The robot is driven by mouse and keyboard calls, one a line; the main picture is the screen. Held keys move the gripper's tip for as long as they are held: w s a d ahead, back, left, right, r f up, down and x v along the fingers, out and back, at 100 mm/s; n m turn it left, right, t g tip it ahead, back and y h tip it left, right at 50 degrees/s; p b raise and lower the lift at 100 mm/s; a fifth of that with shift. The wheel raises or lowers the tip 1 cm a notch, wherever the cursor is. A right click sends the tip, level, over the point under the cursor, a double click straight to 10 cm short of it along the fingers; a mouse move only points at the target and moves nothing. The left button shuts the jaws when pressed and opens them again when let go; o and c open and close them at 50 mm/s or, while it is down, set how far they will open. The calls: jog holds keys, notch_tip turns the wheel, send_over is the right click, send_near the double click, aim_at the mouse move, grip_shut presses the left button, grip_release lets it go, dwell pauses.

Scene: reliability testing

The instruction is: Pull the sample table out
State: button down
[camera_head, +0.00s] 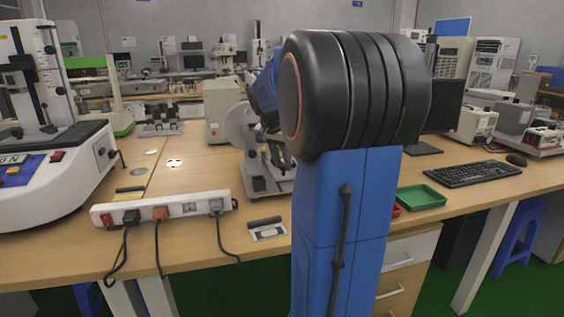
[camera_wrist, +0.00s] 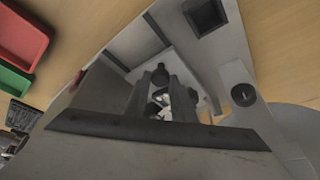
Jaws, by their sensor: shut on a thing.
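The grey testing machine (camera_head: 262,165) with a round disc stands on the wooden bench, partly behind my blue and black arm. In the wrist view, my gripper (camera_wrist: 161,92) reaches into the machine's recess, its two dark fingers on either side of a small dark knob (camera_wrist: 160,74). It is shut on this part, which appears to belong to the sample table (camera_wrist: 190,62), a pale grey plate inside the machine. The exact contact is dark and small. In the head view my arm hides most of the grasp, and I cannot tell how far out the table is.
A white power strip (camera_head: 165,209) with cords lies near the bench's front edge. A green tray (camera_head: 421,197) and a red tray (camera_wrist: 22,38) are to the right of the machine in the head view. A keyboard (camera_head: 472,173) lies farther right. A large white tester (camera_head: 50,165) stands left.

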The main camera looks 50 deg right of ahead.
jog(key=s+a, duration=0.5)
jog(key=s, duration=0.3)
jog(key=shift+s+a, duration=0.15)
jog(key=shift+s, duration=0.05)
jog(key=c, duration=1.5)
grip_release()
jog(key=shift+c, duration=0.2)
jog(key=v, duration=1.7)
jog(key=shift+r, duration=0.2)
jog(key=shift+s, duration=0.1)
jog(key=s+a+f+n+t+y, duration=0.1)
jog(key=s+a+f+n, duration=0.2)
jog(key=a+f+n, duration=0.2)
jog(key=s+a+f+n+t+y, duration=0.1)
jog(key=s+a+f+n, duration=0.3)
jog(key=a+f, duration=0.7)
jog(key=s+a+f+n+t+y, duration=0.1)
jog(key=s+a+f+n+y, duration=0.1)
jog(key=s+a+f+n, duration=0.2)
jog(key=a+f+n, duration=0.2)
jog(key=a+f, duration=0.2)
jog(key=f, duration=0.1)
jog(key=shift+a+f+t, duration=0.4)
